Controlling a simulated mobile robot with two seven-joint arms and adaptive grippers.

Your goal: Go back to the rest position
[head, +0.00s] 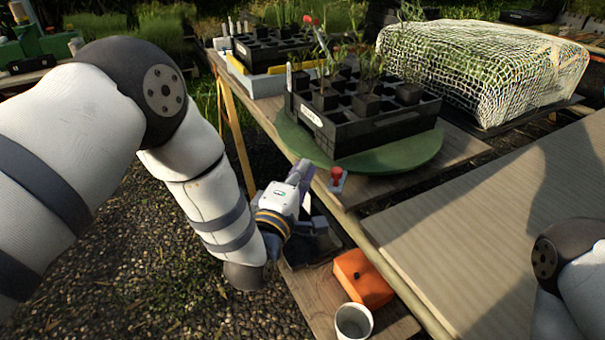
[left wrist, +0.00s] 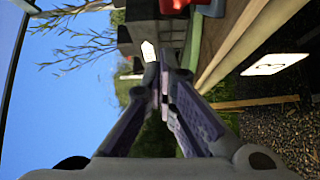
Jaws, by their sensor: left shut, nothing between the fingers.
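My left arm comes in from the left in the head view. Its gripper (head: 302,172) is over the near edge of the bench, beside the green round board (head: 290,135). In the left wrist view the two fingers of the left gripper (left wrist: 160,80) come together with nothing between them. My right arm shows only in part at the right edge of the head view. Its gripper is out of view.
A black plant crate (head: 372,136) with seedlings stands on the green board. A red-knobbed device (head: 337,180) sits close to the left gripper. Below are an orange box (head: 363,278) and a white cup (head: 353,322). A broad board (head: 490,220) lies clear at right.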

